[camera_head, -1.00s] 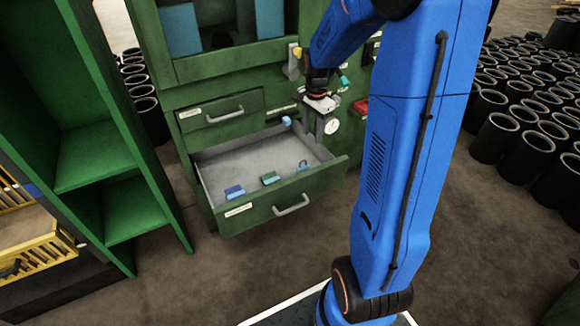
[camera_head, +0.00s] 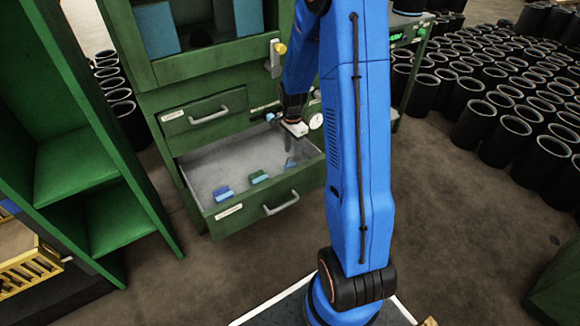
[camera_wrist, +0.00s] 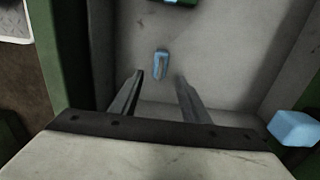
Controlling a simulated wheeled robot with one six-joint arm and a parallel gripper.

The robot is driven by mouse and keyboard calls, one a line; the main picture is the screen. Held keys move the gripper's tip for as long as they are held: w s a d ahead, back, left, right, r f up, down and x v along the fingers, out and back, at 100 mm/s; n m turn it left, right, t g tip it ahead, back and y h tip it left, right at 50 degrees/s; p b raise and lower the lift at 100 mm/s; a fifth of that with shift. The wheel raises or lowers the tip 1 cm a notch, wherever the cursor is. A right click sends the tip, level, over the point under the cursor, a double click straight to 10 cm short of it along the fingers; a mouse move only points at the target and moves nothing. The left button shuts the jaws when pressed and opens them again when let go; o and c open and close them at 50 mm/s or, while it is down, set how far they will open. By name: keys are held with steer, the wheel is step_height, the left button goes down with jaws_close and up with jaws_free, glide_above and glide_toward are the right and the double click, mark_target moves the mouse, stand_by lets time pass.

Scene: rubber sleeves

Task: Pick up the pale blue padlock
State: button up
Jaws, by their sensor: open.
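The pale blue padlock (camera_wrist: 160,64) lies on the drawer floor in the wrist view, its narrow loop toward my gripper. In the head view a small bluish shape (camera_head: 290,163) near the drawer's front right appears to be the padlock, partly hidden by my fingers. My gripper (camera_wrist: 159,78) is open and empty, pointing down into the drawer. In the wrist view the padlock shows between and just beyond the two fingertips. I cannot tell how high the fingertips are above the floor.
The open green drawer (camera_head: 240,211) also holds a blue block (camera_head: 223,194) and a green block (camera_head: 259,177) near its front wall. A pale blue block (camera_wrist: 295,128) is at the drawer's edge. Green shelving (camera_head: 85,165) stands left; black cylinders (camera_head: 500,130) fill the right.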

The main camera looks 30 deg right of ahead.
mark_target(290, 163)
steer(key=shift+s+a+f, duration=0.1)
steer(key=shift+a+f, duration=0.05)
steer(key=shift+f, duration=1)
steer(key=shift+w+a+f, duration=0.1)
steer(key=shift+a+f, duration=0.1)
steer(key=shift+f, duration=1)
steer(key=shift+s+a+f, duration=0.1)
steer(key=shift+a+f, duration=0.05)
steer(key=shift+f, duration=1)
jaws_close()
steer(key=shift+r, duration=0.1)
step_height(290, 163, up, 10)
steer(key=shift+f, duration=0.1)
